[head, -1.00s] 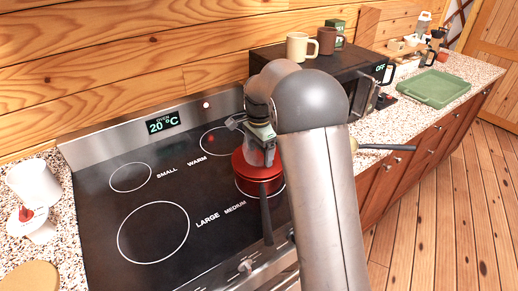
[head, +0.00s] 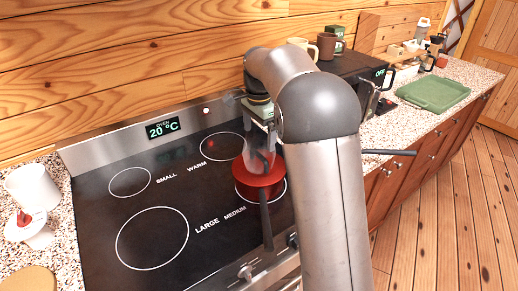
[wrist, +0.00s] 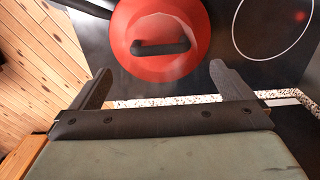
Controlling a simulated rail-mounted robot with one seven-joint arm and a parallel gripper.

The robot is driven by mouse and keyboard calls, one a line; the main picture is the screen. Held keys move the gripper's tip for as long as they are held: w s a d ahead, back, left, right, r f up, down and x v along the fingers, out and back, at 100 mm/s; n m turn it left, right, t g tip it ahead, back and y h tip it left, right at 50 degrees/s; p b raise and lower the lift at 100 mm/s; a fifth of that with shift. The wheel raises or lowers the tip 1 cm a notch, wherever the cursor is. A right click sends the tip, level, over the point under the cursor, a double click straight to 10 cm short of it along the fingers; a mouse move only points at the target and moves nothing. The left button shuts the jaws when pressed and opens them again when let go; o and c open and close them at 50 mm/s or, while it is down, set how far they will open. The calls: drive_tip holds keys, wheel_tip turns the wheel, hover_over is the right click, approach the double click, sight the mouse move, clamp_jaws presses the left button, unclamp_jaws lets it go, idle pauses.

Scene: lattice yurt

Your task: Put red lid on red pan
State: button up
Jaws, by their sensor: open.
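The red pan (head: 245,186) stands on the medium burner of the black cooktop, its dark handle pointing toward the front. The red lid (wrist: 143,62), with a black bar handle (wrist: 160,47), lies over the pan in the wrist view. A darker red edge shows beside the lid; I cannot tell whether it is fully seated. My gripper (wrist: 160,72) is open and empty, its two dark fingers apart. In the head view my gripper (head: 262,150) is above the pan, and my arm hides part of the cooktop's right side.
A black microwave (head: 352,72) with mugs on top stands behind my arm. Another pan's dark handle (head: 390,152) sticks out at the counter's front edge. A green tray (head: 436,94) lies farther right. White containers (head: 32,187) stand at the left. The left burners are bare.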

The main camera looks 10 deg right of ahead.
wheel_tip(320, 180, up, 4)
drive_tip(key=s+n, duration=0.6)
drive_tip(key=s, duration=0.9)
drive_tip(key=s+f+n, duration=0.3)
drive_tip(key=s+f, duration=0.1)
drive_tip(key=s, duration=0.6)
drive_tip(key=s+f+n+t, duration=0.1)
drive_tip(key=s+f+n, duration=0.3)
drive_tip(key=s, duration=0.5)
drive_tip(key=shift+s+f+n, duration=0.3)
drive_tip(key=shift+s+f, duration=0.1)
drive_tip(key=shift+f, duration=0.35)
